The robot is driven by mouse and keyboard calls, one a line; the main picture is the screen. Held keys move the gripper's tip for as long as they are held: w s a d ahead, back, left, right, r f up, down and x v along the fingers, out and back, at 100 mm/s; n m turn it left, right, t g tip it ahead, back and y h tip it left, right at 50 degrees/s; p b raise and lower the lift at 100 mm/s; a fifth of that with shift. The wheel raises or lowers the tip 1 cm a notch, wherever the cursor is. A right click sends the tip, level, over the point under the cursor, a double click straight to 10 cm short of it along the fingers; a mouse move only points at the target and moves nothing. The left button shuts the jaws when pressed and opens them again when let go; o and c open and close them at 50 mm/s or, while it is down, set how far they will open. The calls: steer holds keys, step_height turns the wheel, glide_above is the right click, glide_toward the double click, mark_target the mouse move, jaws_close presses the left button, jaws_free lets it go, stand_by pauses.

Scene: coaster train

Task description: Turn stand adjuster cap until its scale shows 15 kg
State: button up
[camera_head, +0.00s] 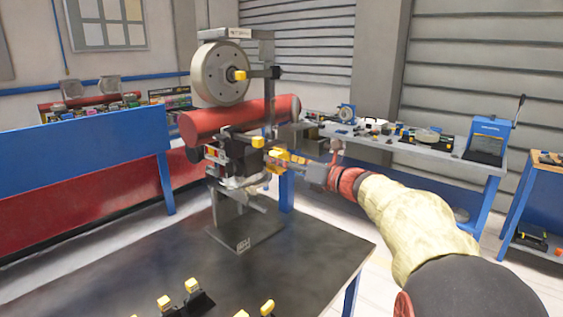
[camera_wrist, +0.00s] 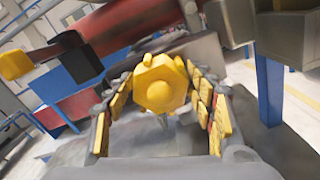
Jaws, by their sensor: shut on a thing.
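The stand (camera_head: 245,232) stands upright on the dark table, with a grey wheel at its top and a red cylinder across its middle. The adjuster cap (camera_wrist: 160,84) is a yellow hexagonal knob, seen end-on in the wrist view. My gripper (camera_wrist: 162,112) has its yellow-padded fingers on both sides of the cap and is shut on it. In the head view my gripper (camera_head: 284,158) reaches the stand from the right, just below the red cylinder. The scale cannot be read in either view.
The dark table (camera_head: 310,255) holds several yellow-topped black parts (camera_head: 190,298) at its front edge. The red cylinder (camera_head: 240,119) lies close above my gripper. Another yellow knob (camera_head: 240,76) sits at the wheel (camera_head: 219,74). A workbench (camera_head: 430,150) stands behind.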

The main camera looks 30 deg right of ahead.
steer(key=o, duration=1.1)
steer(key=v, duration=1.2)
